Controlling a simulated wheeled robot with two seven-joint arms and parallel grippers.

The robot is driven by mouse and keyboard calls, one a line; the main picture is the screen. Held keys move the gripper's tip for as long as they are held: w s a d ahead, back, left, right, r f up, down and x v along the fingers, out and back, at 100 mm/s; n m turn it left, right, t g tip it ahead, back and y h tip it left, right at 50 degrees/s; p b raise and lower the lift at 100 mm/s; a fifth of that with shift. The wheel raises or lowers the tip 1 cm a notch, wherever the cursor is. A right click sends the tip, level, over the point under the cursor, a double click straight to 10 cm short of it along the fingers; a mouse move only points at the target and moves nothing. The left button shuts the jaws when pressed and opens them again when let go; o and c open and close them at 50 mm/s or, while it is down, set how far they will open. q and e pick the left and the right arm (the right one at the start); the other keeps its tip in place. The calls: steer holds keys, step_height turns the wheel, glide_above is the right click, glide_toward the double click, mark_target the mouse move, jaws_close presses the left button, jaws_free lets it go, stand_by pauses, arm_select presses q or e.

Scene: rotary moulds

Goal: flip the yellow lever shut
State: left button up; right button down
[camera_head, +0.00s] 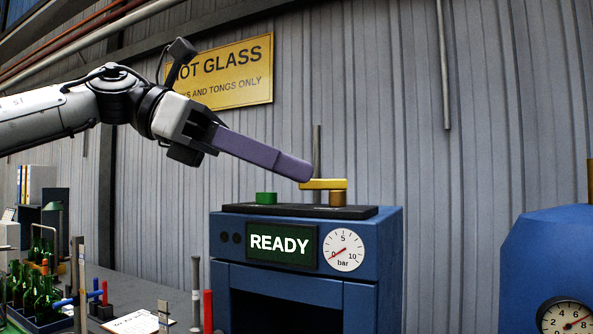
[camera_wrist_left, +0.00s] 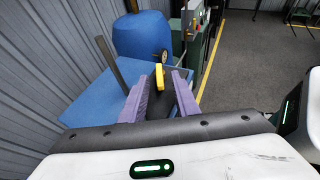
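The yellow lever (camera_head: 325,184) lies about level on top of the blue machine (camera_head: 375,225). It extends left from a brass-coloured pivot (camera_head: 337,197) on the black top plate (camera_head: 300,211). My left gripper (camera_head: 305,172), with long purple fingers, reaches down from the upper left to the lever's free end. In the left wrist view the fingers (camera_wrist_left: 162,85) are apart, with the yellow lever (camera_wrist_left: 160,77) showing between their tips and gaps at its sides. I cannot tell whether a finger touches it. My right gripper is not in view.
A green block (camera_head: 266,198) stands on the plate left of the lever. A grey post (camera_head: 317,150) rises behind the lever. The machine's display (camera_head: 281,245) reads READY, beside a round gauge (camera_head: 343,251). Green bottles (camera_head: 38,295) stand at lower left; a blue tank (camera_head: 550,255) is at right.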

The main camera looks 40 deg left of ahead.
arm_select(q)
steer(key=shift+w+d+f, duration=0.25)
steer(key=shift+w+d, duration=0.15)
steer(key=shift+d, duration=0.1)
steer(key=shift+w, duration=0.1)
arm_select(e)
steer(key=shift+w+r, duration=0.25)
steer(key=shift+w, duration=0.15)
arm_select(q)
jaws_close()
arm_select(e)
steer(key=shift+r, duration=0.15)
